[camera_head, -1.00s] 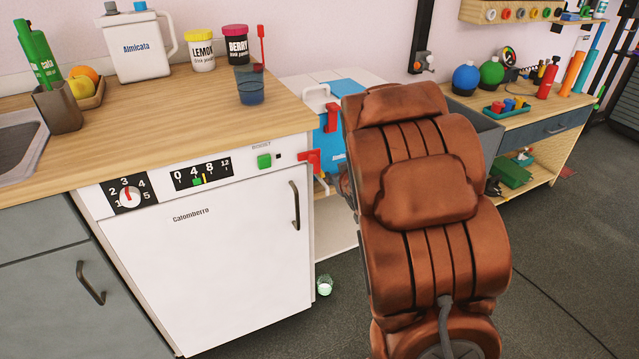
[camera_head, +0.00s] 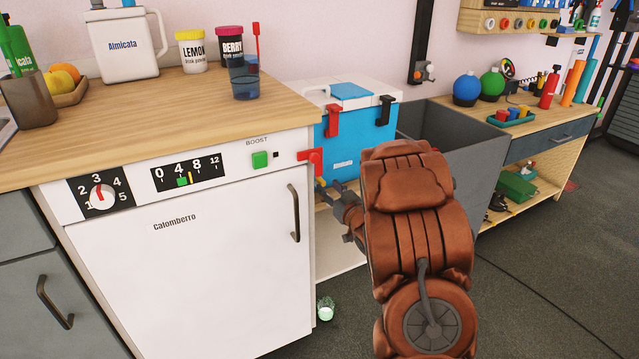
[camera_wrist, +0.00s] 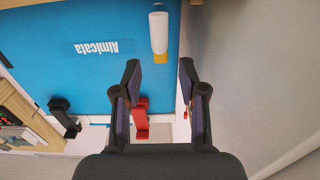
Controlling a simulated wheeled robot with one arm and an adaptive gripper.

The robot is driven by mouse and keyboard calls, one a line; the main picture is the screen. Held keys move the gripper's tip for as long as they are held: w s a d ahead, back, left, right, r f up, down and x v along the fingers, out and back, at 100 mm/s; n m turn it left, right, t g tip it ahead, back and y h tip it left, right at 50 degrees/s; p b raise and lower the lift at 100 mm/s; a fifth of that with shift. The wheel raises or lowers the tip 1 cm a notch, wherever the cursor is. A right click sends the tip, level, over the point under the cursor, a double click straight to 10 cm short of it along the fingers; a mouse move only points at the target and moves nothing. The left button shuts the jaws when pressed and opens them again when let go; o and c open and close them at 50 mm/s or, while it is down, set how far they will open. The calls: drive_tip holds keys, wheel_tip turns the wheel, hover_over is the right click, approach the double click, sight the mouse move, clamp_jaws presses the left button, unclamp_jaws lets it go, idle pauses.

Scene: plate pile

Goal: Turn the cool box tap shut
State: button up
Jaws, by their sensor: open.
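The blue cool box (camera_head: 345,148) with a white lid stands on a low shelf right of the white fridge. It has a red latch (camera_head: 333,120) and a black latch (camera_head: 385,110). In the wrist view, where the box (camera_wrist: 110,35) appears upside down, a white cylinder with a yellow end, seemingly the tap (camera_wrist: 159,33), sticks out from its front. My gripper (camera_wrist: 160,78) is open and empty, its fingertips just short of the yellow end. In the head view my gripper (camera_head: 331,195) is low before the box, partly behind my arm; the tap is not clear there.
The white fridge (camera_head: 190,260) stands close on the left, with a red fitting (camera_head: 312,160) at its top corner. A grey bin (camera_head: 455,150) is on the right. A small green-white object (camera_head: 325,308) lies on the floor. The workbench (camera_head: 550,125) is further right.

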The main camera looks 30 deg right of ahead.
sight(324, 184)
drive_tip(key=w, duration=0.2)
drive_tip(key=w+b, duration=0.1)
drive_tip(key=w, duration=0.2)
drive_tip(key=shift+w+d, duration=0.2)
drive_tip(key=shift+w, duration=0.15)
clamp_jaws()
